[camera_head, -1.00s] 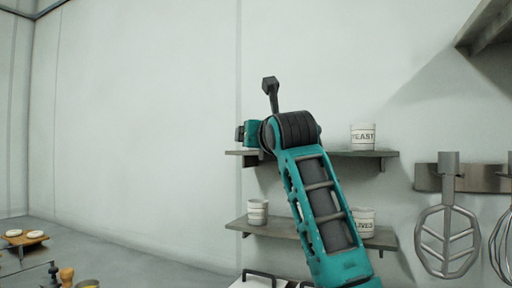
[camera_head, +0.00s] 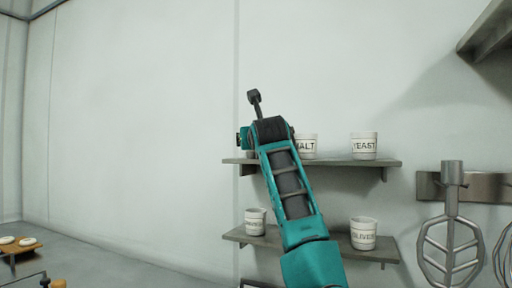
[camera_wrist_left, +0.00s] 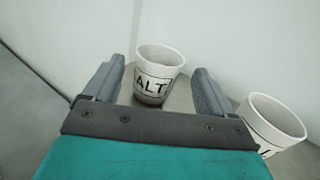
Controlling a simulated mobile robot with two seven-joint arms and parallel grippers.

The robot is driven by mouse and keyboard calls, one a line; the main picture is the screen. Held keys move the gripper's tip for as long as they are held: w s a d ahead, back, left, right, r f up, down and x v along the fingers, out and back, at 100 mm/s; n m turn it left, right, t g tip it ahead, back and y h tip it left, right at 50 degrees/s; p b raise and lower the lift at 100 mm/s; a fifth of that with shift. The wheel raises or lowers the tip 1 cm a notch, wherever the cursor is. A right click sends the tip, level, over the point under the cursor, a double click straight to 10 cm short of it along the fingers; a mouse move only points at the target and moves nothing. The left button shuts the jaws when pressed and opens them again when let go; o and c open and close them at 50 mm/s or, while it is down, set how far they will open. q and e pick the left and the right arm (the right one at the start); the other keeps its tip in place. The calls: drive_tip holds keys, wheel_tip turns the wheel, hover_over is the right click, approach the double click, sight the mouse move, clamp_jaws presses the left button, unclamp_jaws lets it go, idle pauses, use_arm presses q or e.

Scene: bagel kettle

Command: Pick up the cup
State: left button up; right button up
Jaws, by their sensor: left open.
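My left gripper (camera_wrist_left: 158,70) is open in the left wrist view, with a white cup lettered MALT (camera_wrist_left: 158,75) showing between its two fingers. I cannot tell how deep the cup sits between them; no finger is seen pressed on it. The MALT cup also shows in the head view (camera_head: 307,146) on the upper shelf, its left side covered by my teal arm. The gripper's fingers are hidden in the head view. A second white cup (camera_wrist_left: 272,122) stands to the right of the gripper in the wrist view. My right gripper is not in view.
The upper shelf (camera_head: 340,163) also bears a YEAST cup (camera_head: 364,145). The lower shelf (camera_head: 290,243) bears an OLIVES cup (camera_head: 363,233) and another white cup (camera_head: 255,221). A large grey paddle (camera_head: 450,240) hangs at right. The wall at left is bare.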

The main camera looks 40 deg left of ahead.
use_arm(q)
drive_tip(key=shift+x, duration=1.55)
drive_tip(key=shift+f, duration=0.1)
drive_tip(key=c, duration=1.1)
drive_tip(key=shift+o, duration=0.2)
